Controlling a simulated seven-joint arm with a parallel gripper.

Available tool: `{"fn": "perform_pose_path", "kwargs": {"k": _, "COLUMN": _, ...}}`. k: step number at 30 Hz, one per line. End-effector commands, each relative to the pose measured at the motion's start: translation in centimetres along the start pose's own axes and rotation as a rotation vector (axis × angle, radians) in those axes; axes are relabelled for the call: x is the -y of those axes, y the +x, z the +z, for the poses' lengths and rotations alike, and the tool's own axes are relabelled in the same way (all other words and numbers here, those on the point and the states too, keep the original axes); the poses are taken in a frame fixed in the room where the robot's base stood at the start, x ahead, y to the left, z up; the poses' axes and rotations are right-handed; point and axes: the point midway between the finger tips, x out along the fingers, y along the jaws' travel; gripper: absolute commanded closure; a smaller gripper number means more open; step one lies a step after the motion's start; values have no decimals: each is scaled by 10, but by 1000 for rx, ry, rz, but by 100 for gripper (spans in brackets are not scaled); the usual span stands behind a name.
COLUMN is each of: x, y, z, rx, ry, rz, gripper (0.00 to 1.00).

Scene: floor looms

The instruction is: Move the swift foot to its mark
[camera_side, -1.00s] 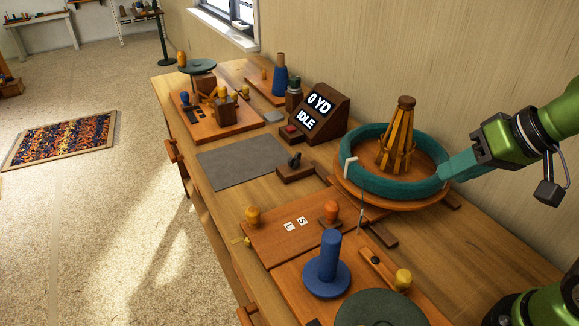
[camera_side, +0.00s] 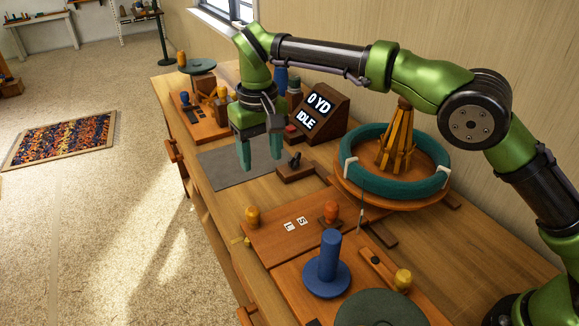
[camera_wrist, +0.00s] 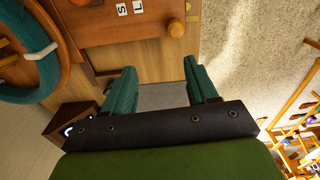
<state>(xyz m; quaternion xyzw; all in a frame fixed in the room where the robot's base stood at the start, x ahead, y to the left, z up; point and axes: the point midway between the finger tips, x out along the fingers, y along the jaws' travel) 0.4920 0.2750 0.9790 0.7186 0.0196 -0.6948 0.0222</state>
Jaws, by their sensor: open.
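The swift (camera_side: 397,150) is a cone of wooden slats at the right of the bench, inside a teal yarn ring (camera_side: 375,185) with white ties. It stands on a round wooden base (camera_side: 392,206). Which part is the foot, or where its mark lies, I cannot tell. My gripper (camera_side: 260,165) is open and empty, fingers pointing down above the grey mat (camera_side: 215,172), left of the swift. In the wrist view the gripper (camera_wrist: 158,68) has bare space between its teal fingers, and the yarn ring (camera_wrist: 35,60) is at the left edge.
A blue spindle (camera_side: 328,262) stands nearer. A sign (camera_side: 318,110) reading "0 YD IDLE" and a dark wooden block (camera_side: 295,170) stand close to my gripper.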

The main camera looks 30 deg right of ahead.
Motion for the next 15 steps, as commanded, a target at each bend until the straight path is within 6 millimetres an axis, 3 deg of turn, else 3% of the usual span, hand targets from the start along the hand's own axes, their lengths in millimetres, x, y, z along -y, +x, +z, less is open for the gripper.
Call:
{"fn": "perform_pose_path", "kwargs": {"k": 1, "x": 13, "y": 5, "z": -3, "rx": 4, "ry": -2, "rz": 12, "gripper": 42}}
{"fn": "perform_pose_path", "kwargs": {"k": 4, "x": 25, "y": 1, "z": -5, "rx": 9, "ry": 12, "rz": 20, "gripper": 42}}
{"fn": "perform_pose_path", "kwargs": {"k": 9, "x": 30, "y": -28, "z": -1, "rx": 6, "ry": 53, "rz": -2, "gripper": 42}}
{"fn": "perform_pose_path", "kwargs": {"k": 15, "x": 29, "y": -20, "z": 4, "rx": 37, "ry": 59, "rz": -1, "gripper": 42}}
